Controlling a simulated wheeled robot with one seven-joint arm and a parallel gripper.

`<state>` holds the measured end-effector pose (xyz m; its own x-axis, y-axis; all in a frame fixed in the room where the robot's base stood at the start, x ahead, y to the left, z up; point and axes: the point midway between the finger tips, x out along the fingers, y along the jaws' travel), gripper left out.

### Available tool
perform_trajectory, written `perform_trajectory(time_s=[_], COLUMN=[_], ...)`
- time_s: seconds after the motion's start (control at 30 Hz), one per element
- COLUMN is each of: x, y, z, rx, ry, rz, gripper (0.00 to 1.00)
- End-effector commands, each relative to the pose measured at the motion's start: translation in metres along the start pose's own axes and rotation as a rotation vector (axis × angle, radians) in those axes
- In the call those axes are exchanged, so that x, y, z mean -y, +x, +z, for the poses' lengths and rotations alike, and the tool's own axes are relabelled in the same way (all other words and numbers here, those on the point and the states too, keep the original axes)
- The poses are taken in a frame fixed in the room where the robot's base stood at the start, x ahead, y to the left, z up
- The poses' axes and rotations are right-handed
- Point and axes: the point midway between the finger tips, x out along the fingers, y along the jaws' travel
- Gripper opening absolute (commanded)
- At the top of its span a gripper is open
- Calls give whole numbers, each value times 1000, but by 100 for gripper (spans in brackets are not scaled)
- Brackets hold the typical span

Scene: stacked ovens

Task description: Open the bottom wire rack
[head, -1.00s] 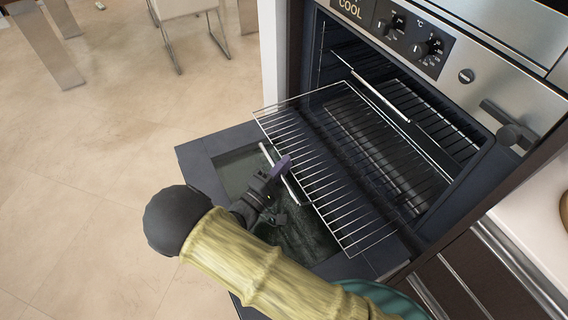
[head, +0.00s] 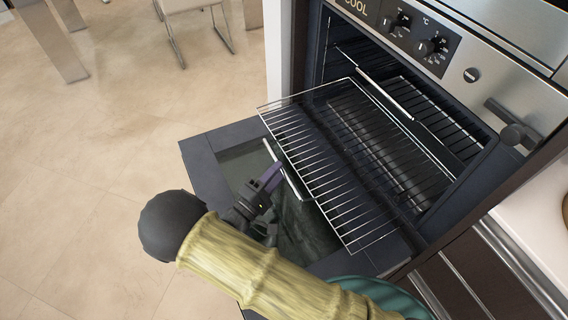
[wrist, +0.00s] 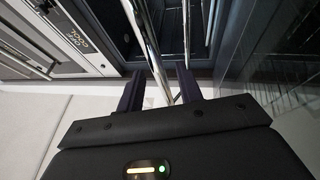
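A wire rack (head: 318,172) sticks far out of the open oven, over its lowered door. A bright metal bar (head: 284,167) lies beyond its outer edge, over the door; I cannot tell what it belongs to. A second rack bar (head: 386,96) shows higher inside the oven. My gripper (head: 272,176) is left of the extended rack, beside the bright bar. In the wrist view my gripper (wrist: 160,78) has its two dark fingers apart. A shiny metal bar (wrist: 151,50) runs into the gap between them; contact is not clear.
The lowered oven door (head: 206,172) lies below the rack and my arm. The oven control panel (head: 412,30) is above the cavity. A counter (head: 540,215) and drawers stand at right. The floor at left is open, with chair and table legs farther back.

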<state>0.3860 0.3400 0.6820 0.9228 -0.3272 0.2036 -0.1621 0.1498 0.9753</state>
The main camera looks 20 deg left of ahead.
Motion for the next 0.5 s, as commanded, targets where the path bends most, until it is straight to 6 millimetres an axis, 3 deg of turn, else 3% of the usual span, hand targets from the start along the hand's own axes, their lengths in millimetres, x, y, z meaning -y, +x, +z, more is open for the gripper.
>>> perform_trajectory(time_s=[0.5], x=[0], y=[-104], z=[0], rx=[-2], ry=[-1], rz=[-2], gripper=[36])
